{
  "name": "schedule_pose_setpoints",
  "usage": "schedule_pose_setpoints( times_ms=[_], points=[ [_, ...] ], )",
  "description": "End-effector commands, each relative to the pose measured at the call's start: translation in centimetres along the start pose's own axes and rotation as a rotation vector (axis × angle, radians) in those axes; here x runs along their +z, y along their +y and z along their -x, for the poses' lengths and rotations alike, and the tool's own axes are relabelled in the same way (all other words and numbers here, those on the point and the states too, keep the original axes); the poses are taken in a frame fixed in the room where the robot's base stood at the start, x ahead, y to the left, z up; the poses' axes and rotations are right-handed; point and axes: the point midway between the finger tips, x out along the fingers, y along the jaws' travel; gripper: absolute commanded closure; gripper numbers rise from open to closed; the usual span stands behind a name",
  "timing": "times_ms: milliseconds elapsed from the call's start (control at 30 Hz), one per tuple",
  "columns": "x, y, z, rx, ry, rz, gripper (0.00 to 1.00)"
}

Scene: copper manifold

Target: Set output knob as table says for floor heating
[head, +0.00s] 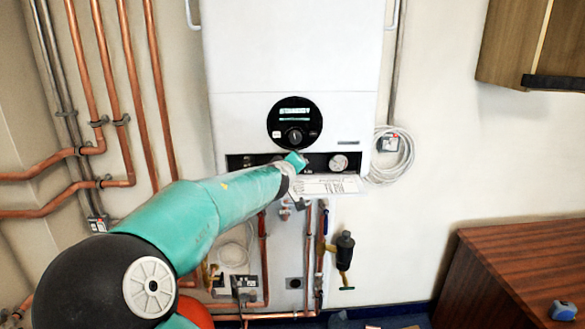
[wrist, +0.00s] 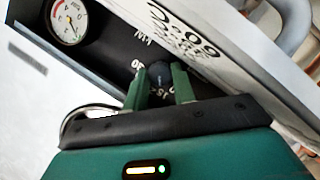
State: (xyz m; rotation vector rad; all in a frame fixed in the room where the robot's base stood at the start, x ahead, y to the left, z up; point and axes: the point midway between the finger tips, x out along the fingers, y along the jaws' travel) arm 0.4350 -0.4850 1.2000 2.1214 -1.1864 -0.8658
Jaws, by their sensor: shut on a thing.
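The white boiler (head: 292,50) hangs on the wall, with a round black display (head: 295,122) and a dark control strip (head: 318,160) low on its front. In the wrist view, my gripper (wrist: 162,80) is shut on a small dark knob (wrist: 161,72), one green finger on each side. Numbers and "kW" are printed on the dark panel around this knob; its pointer is not clear. In the head view my gripper (head: 294,162) is at the strip and hides the knob. A printed white card (head: 328,185) lies below the strip; its text is too small to read.
A round pressure gauge (head: 338,162) is right of my gripper; it also shows in the wrist view (wrist: 68,20). A white panel with large figures (wrist: 190,25) is close beside my fingers. Copper pipes (head: 105,80) run at the left. A wooden cabinet (head: 525,265) stands at the right.

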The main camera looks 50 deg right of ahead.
Motion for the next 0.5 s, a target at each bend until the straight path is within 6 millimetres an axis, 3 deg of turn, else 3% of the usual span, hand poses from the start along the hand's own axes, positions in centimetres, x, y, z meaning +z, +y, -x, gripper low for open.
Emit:
schedule_pose_setpoints(
  times_ms=[100, 133, 200, 500],
  points=[
    [-0.2, 0.08, 0.0, 0.001, 0.005, -0.001, 0.97],
    [-0.21, 0.09, 0.0, 0.001, 0.005, -0.001, 0.68],
    [-0.18, 0.08, 0.0, 0.001, 0.004, -0.001, 0.55],
    [-0.07, 0.02, 0.03, 0.0, 0.002, -0.001, 0.52]
  ],
)
